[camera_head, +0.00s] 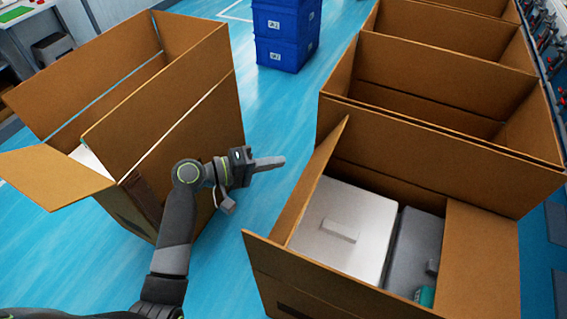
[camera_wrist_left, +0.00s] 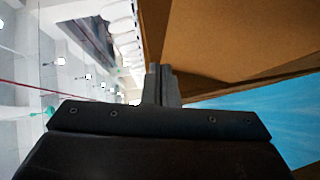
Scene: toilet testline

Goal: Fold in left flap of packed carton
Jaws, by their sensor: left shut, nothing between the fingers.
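The packed carton (camera_head: 390,150) stands open at the lower right of the head view. It holds a white box (camera_head: 345,215) with a raised block on top, a dark grey item (camera_head: 415,250) and a small green piece (camera_head: 426,296). Its left flap (camera_head: 318,180) stands up, tilted, along the left side. Its right flap (camera_head: 480,260) lies inward over the contents. My left gripper (camera_head: 272,163) is shut and empty, left of the left flap and apart from it. In the left wrist view the closed fingers (camera_wrist_left: 162,85) point toward brown cardboard (camera_wrist_left: 240,40). My right gripper is not in view.
Another open carton (camera_head: 190,100) stands at the left, close behind my left arm, with one flap (camera_head: 50,178) spread outward. Empty open cartons (camera_head: 440,65) line up behind the packed one. Blue crates (camera_head: 285,35) are stacked at the back. Blue floor (camera_head: 270,110) is clear between the cartons.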

